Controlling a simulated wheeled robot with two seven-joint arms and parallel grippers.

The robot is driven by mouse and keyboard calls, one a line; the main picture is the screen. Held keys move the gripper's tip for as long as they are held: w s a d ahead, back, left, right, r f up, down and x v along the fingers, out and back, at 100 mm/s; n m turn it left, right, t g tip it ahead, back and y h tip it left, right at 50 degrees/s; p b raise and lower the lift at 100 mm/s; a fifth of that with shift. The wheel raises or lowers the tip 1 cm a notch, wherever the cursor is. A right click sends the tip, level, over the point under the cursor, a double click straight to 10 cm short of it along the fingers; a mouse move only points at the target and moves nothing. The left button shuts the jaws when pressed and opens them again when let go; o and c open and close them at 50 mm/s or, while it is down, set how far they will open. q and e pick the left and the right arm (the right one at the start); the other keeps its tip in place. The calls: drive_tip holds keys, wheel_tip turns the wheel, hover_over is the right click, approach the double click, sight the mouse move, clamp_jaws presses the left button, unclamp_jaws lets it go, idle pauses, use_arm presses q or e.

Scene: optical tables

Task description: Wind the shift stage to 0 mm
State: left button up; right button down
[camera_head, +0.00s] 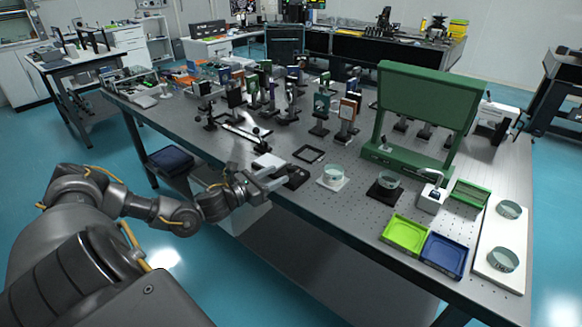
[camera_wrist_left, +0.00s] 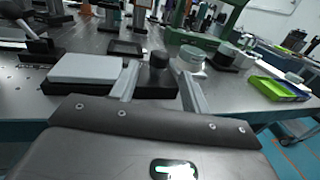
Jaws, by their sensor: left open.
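The shift stage appears to be the low unit at the table's near edge, with a white plate (camera_head: 266,161) and a dark block (camera_head: 297,176) beside it. In the left wrist view the white plate (camera_wrist_left: 86,68) lies on a black base, and a black round knob (camera_wrist_left: 159,61) stands to its right. My left gripper (camera_head: 282,175) is at this unit, just over the table edge. In the wrist view its two fingers (camera_wrist_left: 158,72) are spread, with the knob showing in the gap between their tips. No scale reading is legible. My right gripper is out of view.
A black square frame (camera_head: 309,154) lies just behind. Glass dishes stand to the right on a white pad (camera_head: 333,185) and a black pad (camera_head: 385,194). Post-mounted optics crowd the back.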

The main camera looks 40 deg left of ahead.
sight(287, 170)
use_arm(q)
drive_tip(key=p+x, duration=0.1)
drive_tip(key=x, duration=0.5)
drive_tip(key=shift+w, duration=0.3)
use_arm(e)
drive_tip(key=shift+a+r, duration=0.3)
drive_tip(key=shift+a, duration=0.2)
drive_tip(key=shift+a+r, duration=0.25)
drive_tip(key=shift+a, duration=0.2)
use_arm(q)
drive_tip(key=c, duration=1)
drive_tip(key=shift+o, duration=0.2)
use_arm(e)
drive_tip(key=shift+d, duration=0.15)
use_arm(q)
drive_tip(key=shift+n+y, duration=0.3)
drive_tip(key=shift+y, duration=0.2)
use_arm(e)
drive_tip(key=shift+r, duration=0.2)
